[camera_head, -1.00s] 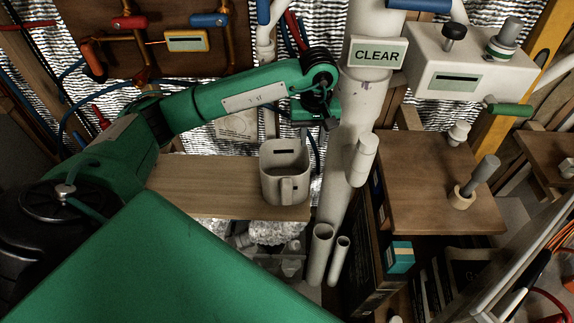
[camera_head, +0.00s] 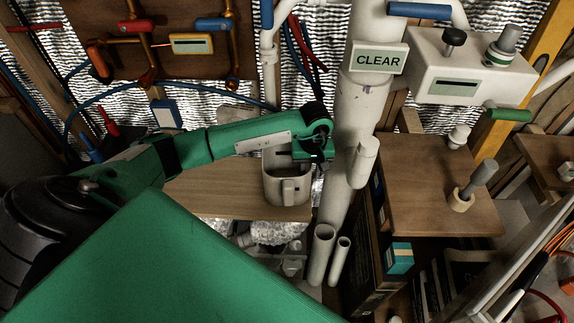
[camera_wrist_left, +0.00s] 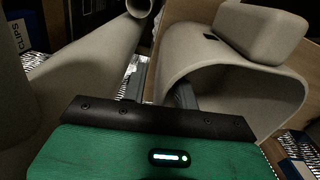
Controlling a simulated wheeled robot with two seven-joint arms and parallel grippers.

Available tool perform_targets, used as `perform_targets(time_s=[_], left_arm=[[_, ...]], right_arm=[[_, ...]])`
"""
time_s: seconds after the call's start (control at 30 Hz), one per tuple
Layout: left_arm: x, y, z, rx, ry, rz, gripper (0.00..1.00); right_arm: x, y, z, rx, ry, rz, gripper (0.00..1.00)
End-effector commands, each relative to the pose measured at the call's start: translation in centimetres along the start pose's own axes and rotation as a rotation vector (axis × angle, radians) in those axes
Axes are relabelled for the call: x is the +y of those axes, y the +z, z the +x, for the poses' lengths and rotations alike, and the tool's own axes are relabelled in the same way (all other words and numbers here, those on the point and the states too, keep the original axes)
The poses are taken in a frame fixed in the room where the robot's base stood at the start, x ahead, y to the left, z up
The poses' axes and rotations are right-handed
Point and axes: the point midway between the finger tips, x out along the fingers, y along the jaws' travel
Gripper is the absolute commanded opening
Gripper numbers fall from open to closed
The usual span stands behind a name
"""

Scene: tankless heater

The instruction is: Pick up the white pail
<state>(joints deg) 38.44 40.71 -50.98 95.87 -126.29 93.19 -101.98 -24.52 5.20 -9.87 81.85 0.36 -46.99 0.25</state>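My left gripper (camera_head: 314,161) reaches in from the left, over the pail's right rim. In the left wrist view the pail (camera_wrist_left: 255,98) fills the right side, with its mouth towards the camera. There the two fingers of my left gripper (camera_wrist_left: 158,84) are apart. One finger is at the pail's opening and the other is outside its wall. I cannot tell whether they touch the wall. My right gripper is not in view.
A thick white pipe (camera_head: 358,112) with a CLEAR sign (camera_head: 379,58) stands close to the right of the pail. Shorter pipes (camera_head: 322,252) rise below it. A wooden board with valves (camera_head: 165,45) is behind. Another wooden shelf (camera_head: 425,185) is at the right.

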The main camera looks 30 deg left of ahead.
Motion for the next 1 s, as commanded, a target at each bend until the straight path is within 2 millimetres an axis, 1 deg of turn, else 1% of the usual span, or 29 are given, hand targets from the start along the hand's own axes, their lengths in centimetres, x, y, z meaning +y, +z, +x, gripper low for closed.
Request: perform_targets(time_s=[0.23,0.37,0.4,0.77,0.87,1.0], left_arm=[[0.0,0.0,0.2,0.001,0.001,0.000,0.29],[0.0,0.0,0.1,0.001,0.000,0.000,0.04],[0.0,0.0,0.1,0.001,0.000,0.000,0.00],[0.0,-0.1,0.0,0.001,0.001,0.000,0.00],[0.0,-0.1,-0.3,0.002,0.001,0.001,0.00],[0.0,-0.1,-1.5,0.003,0.001,0.002,0.00]], right_arm=[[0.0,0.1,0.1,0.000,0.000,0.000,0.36],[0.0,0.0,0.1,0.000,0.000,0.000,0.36],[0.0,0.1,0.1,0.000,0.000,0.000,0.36],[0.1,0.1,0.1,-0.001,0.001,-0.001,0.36],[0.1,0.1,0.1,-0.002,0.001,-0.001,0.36],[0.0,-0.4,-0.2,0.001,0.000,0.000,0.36]])
